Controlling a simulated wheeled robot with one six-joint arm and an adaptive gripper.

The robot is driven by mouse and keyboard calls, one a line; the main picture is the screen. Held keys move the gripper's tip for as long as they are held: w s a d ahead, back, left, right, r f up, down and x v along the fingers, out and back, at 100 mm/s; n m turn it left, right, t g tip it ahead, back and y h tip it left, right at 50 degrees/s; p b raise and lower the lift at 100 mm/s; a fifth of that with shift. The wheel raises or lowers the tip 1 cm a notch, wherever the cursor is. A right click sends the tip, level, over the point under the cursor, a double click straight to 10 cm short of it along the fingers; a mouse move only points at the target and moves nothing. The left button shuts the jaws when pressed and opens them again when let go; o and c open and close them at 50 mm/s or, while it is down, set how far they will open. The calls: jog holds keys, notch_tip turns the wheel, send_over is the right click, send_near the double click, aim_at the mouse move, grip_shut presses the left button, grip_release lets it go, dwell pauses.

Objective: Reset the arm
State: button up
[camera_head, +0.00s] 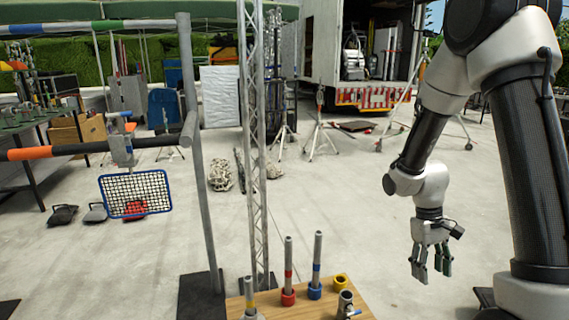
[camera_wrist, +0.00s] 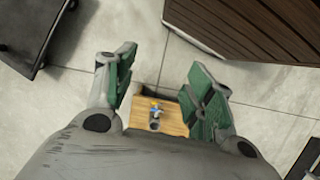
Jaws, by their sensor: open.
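My gripper (camera_head: 431,264) hangs from my arm on the right of the head view, fingers pointing down over the grey floor. Its fingers are apart with nothing between them. In the wrist view the two green-padded fingers (camera_wrist: 165,92) stand wide apart. Between them, farther off, part of a wooden board (camera_wrist: 172,118) shows with a small grey and blue fitting on it. The gripper touches nothing that I can see.
A wooden board (camera_head: 270,311) with upright rods in coloured collars stands at the bottom centre. A truss (camera_head: 253,150) and a grey pole (camera_head: 200,170) rise behind it. A blue-framed net (camera_head: 135,194) hangs at left. A truck (camera_head: 355,50) stands behind. Mid floor is open.

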jog(key=s+r+m+t, duration=0.1)
jog(key=s+r+t, duration=0.2)
jog(key=s+r, duration=0.4)
jog(key=s+a+r+m+t+y, duration=0.1)
jog(key=s+r+t, duration=0.3)
jog(key=r, duration=1.5)
jog(key=s, duration=0.3)
jog(key=shift+s+t, duration=0.15)
jog(key=shift+t, duration=0.15)
jog(key=shift+a, duration=0.1)
